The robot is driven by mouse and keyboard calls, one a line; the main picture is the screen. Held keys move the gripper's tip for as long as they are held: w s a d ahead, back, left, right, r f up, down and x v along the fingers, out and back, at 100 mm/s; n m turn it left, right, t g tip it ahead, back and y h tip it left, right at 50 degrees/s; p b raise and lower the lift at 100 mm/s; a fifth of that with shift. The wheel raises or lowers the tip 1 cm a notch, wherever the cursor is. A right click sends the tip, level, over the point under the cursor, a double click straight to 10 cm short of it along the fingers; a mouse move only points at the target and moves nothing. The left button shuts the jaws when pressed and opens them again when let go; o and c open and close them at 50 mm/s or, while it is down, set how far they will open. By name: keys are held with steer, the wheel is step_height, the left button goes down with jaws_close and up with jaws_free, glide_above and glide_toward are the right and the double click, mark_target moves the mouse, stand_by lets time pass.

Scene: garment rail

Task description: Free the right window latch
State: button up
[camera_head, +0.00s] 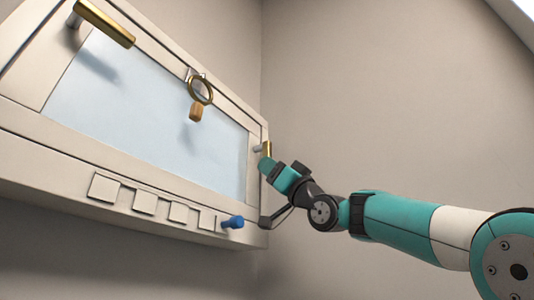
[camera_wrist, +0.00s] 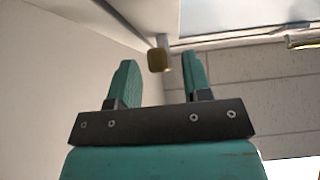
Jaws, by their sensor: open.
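The right window latch (camera_head: 266,149) is a short brass handle on a grey stem at the right side of the window frame. In the wrist view the brass latch (camera_wrist: 158,60) shows end-on, between and just beyond my fingertips. My gripper (camera_head: 270,165) is at the right end of the window, close to the latch and partly in front of it. In the wrist view my gripper (camera_wrist: 160,76) has its two teal fingers apart, with nothing held. Whether a finger touches the latch, I cannot tell.
The left brass handle (camera_head: 105,22) sits at the window's upper left. A brass ring (camera_head: 201,90) with a wooden tag (camera_head: 196,112) hangs before the pane. Several square plates (camera_head: 144,202) and a blue knob (camera_head: 232,222) line the lower ledge. The right wall is bare.

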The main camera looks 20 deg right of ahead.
steer(key=shift+p+x, duration=0.65)
steer(key=shift+x, duration=0.65)
steer(key=shift+c, duration=0.3)
jaws_close()
